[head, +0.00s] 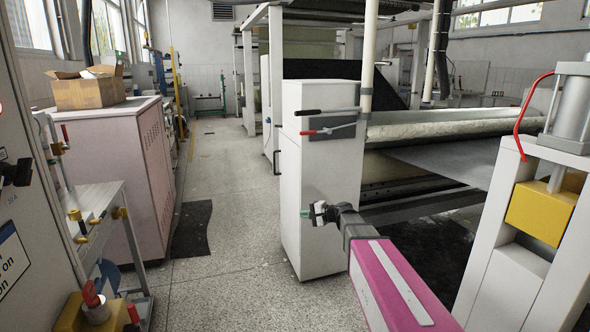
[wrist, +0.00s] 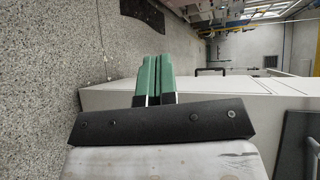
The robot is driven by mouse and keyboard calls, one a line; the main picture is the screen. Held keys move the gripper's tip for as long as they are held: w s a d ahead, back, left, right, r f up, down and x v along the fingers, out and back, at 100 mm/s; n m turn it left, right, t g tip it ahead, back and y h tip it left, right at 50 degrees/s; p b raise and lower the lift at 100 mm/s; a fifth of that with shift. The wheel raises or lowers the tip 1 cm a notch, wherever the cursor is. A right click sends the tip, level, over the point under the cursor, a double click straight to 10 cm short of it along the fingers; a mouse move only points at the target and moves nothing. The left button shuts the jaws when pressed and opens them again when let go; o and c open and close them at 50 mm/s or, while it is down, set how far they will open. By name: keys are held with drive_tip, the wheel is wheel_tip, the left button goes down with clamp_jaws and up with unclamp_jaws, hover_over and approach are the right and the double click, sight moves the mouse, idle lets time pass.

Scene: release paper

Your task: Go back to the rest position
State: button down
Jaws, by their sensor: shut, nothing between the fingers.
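My gripper (head: 309,213) is at the end of my pink arm, in front of the white cabinet of the machine in the head view. In the wrist view its two green fingers (wrist: 154,78) lie side by side, shut with nothing between them. The white cabinet (head: 310,180) carries a black-handled lever (head: 322,112) and a red-handled lever (head: 325,130) on its upper part. The gripper is well below both levers and apart from them. The cabinet's side also shows in the wrist view (wrist: 210,94), beside the fingers.
A pink cabinet (head: 105,150) with an open cardboard box (head: 88,92) on top stands at the left. A black mat (head: 192,229) lies on the speckled floor. The aisle (head: 225,165) between is clear. A white frame with a yellow block (head: 540,212) stands at the right.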

drive_tip(key=s+d+f+n+g+h, duration=0.2)
drive_tip(key=s+d+f+h, duration=0.2)
drive_tip(key=s, duration=0.5)
drive_tip(key=s+d+f+n+g+h, duration=0.2)
drive_tip(key=s+d+f+n+h, duration=0.1)
drive_tip(key=s, duration=0.6)
drive_tip(key=s+d+f+n+g+h, duration=0.2)
drive_tip(key=s+d+f+h, duration=0.4)
drive_tip(key=s, duration=0.3)
drive_tip(key=shift+s+d+f+n+g, duration=0.15)
drive_tip(key=shift+d+f+n+g, duration=0.25)
drive_tip(key=shift+d+f+g, duration=0.35)
